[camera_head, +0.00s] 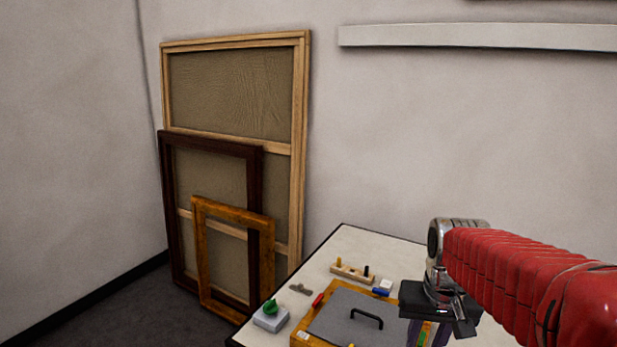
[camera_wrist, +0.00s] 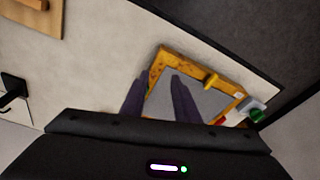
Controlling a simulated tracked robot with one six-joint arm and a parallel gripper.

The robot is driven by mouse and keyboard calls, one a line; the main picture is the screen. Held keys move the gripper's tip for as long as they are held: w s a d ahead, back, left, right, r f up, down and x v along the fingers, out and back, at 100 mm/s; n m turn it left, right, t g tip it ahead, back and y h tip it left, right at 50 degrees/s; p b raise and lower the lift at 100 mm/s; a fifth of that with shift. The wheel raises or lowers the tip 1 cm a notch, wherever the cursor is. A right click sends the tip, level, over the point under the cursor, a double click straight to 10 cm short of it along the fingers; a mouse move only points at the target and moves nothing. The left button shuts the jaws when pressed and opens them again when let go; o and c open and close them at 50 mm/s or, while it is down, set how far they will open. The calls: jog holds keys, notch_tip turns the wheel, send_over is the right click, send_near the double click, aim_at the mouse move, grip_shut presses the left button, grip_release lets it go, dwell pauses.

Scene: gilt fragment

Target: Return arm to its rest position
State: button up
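My red arm reaches in from the right in the head view, over the worktable (camera_head: 345,243). My gripper (camera_head: 426,334) points down over the right part of the table, and its dark purple fingers stand apart. In the wrist view my gripper (camera_wrist: 157,90) also shows both fingers with a gap between them and nothing held. Beyond the fingers is an orange wooden frame or box (camera_wrist: 165,58) with a grey panel (camera_wrist: 210,103). The lower part of the gripper is cut off by the head view's bottom edge.
The grey panel (camera_head: 335,318) with a black handle (camera_head: 367,318) lies on the table. Nearby are a green knob on a grey box (camera_head: 270,312), a pegged wooden block (camera_head: 352,272) and small coloured pieces. Wooden frames (camera_head: 234,212) lean on the wall. A pale ledge (camera_head: 480,37) is above.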

jog(key=s+a+r+n+t, duration=0.2)
jog(key=s+a, duration=0.4)
jog(key=s, duration=0.7)
jog(key=shift+s+a+r+t, duration=0.15)
jog(key=shift+s+t, duration=0.15)
jog(key=shift+t, duration=0.5)
dwell(0.5)
